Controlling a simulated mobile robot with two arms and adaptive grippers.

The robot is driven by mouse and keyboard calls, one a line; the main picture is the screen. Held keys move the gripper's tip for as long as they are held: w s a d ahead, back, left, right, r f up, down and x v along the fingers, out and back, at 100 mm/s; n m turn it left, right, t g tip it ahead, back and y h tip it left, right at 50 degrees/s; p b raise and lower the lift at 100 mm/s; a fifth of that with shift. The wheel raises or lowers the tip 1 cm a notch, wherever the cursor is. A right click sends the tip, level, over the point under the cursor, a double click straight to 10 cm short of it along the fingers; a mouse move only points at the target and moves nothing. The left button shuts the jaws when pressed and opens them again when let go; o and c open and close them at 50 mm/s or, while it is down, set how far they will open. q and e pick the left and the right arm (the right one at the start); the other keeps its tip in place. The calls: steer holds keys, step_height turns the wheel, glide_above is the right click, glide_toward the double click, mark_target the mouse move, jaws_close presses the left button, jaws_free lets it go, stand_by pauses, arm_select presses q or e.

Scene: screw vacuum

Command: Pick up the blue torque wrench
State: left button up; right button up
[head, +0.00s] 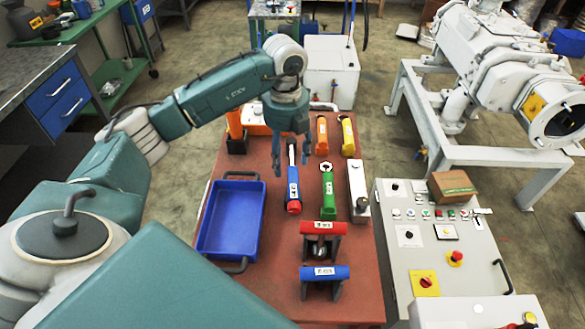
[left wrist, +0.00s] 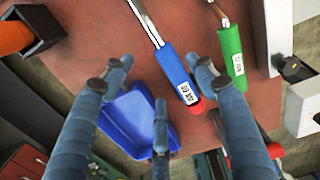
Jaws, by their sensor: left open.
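The blue torque wrench (head: 292,190) lies on the red-brown table (head: 262,300), its blue handle toward the front and its metal shaft toward the back. My left gripper (head: 304,158) hangs over the table at the wrench's upper part, with its fingers pointing down. In the left wrist view, the blue handle (left wrist: 175,70) with a white label and red end shows between the spread fingers of the left gripper (left wrist: 163,85). The fingers are open and hold nothing. Whether any finger touches the wrench cannot be told. My right gripper is not in view.
A green wrench (head: 328,190) lies close to the right. A blue tray (head: 206,238) is at the left. Orange (head: 322,135) and yellow (head: 347,135) tools lie behind. Red (head: 318,227) and blue (head: 325,272) handled items stand in front. A control panel (head: 410,265) is at the right.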

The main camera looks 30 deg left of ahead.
mark_target(290, 173)
arm_select(q)
steer(key=f+p, duration=0.1)
steer(key=f, duration=0.1)
steer(key=d+f+p, duration=0.1)
steer(key=f, duration=0.1)
steer(key=shift+s+f, duration=0.15)
steer(key=shift+f, duration=0.7)
steer(key=shift+c, duration=0.3)
steer(key=c, duration=1.3)
jaws_close()
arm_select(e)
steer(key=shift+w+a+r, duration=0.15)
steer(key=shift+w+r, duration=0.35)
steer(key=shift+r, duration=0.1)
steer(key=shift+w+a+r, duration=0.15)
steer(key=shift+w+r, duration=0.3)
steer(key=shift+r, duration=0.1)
